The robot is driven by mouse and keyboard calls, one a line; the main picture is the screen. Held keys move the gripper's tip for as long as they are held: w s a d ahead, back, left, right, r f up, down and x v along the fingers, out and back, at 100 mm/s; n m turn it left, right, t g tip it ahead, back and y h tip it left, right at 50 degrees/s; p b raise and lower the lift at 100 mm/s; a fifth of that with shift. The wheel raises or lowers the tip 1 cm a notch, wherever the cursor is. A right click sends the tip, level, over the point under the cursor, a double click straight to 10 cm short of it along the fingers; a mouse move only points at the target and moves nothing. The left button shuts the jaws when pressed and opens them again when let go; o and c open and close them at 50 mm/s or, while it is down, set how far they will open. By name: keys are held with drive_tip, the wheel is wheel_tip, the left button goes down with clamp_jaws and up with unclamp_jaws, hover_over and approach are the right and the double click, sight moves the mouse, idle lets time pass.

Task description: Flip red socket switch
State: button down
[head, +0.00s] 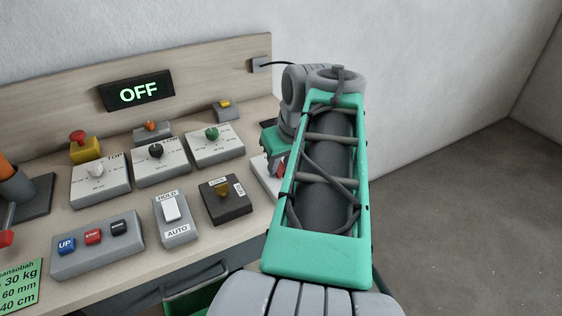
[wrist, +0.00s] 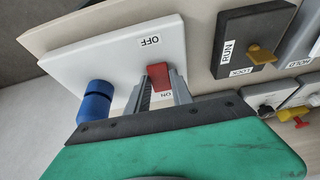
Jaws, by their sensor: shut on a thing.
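The red socket switch (wrist: 160,75) sits on a white socket plate (wrist: 100,52), between printed OFF and ON labels. My gripper (wrist: 159,82) is shut on the red switch, with one grey finger on each side of it. I cannot tell which way the switch is tilted. In the head view, my arm hides most of the plate (head: 262,178), and only a bit of the red switch (head: 281,167) shows beside the arm. The display (head: 140,91) on the back panel reads OFF.
A blue cylindrical plug (wrist: 95,100) stands on the plate close to my gripper. A dark box with a yellow RUN/LOCK key (wrist: 262,55) is beside the plate. Several knob boxes, a HOLD/AUTO rocker (head: 170,208) and a button box (head: 97,244) fill the bench to the left.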

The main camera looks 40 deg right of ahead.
drive_tip(key=shift+w+r+g+p, duration=0.25)
drive_tip(key=shift+w+g+p, duration=0.1)
drive_tip(key=shift+g+p, duration=0.4)
drive_tip(key=shift+w+d+f+g+y, duration=0.1)
drive_tip(key=shift+g+y, duration=0.2)
drive_tip(key=shift+g, duration=0.3)
drive_tip(key=shift+w+f+g+y, duration=0.1)
drive_tip(key=shift+g+y, duration=0.2)
drive_tip(key=shift+g, duration=0.25)
drive_tip(key=c, duration=1.1)
unclamp_jaws()
